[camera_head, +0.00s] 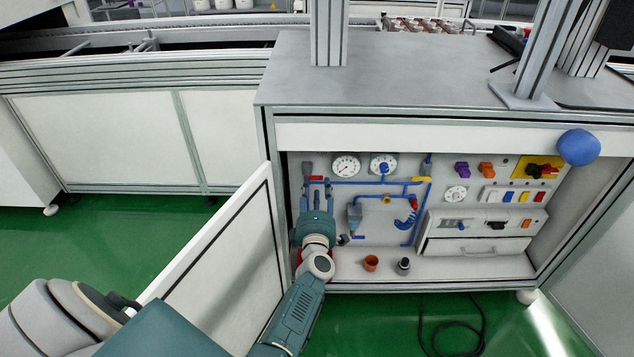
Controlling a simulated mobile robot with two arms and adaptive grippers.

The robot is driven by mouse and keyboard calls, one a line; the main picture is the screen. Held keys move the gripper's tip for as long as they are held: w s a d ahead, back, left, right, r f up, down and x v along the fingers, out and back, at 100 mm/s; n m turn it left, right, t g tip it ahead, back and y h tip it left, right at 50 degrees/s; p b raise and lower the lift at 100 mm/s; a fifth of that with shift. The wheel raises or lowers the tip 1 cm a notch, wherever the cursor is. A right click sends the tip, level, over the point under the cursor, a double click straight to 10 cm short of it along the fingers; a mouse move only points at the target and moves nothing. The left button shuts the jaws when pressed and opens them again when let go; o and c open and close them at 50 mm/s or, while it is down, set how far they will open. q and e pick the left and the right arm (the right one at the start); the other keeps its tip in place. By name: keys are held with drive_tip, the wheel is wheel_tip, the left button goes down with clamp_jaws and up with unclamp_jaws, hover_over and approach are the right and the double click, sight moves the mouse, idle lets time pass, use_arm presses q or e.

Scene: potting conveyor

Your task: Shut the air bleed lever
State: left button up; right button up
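An open cabinet holds a panel with blue air lines (350,183). A small red lever-like part (315,178) sits at the panel's upper left, under a grey fitting (308,168). A yellow part (420,179) and a red part (414,203) sit further right on the lines. I cannot tell for sure which of these is the air bleed lever. My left gripper (317,187) reaches into the cabinet, its fingers pointing up just below the red lever-like part. The fingers stand apart with nothing seen between them; contact is unclear. My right gripper is not in view.
The open white door (225,270) stands left of my forearm. A black cable (450,325) lies on the green floor.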

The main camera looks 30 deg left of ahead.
use_arm(q)
drive_tip(key=shift+v, duration=1.75)
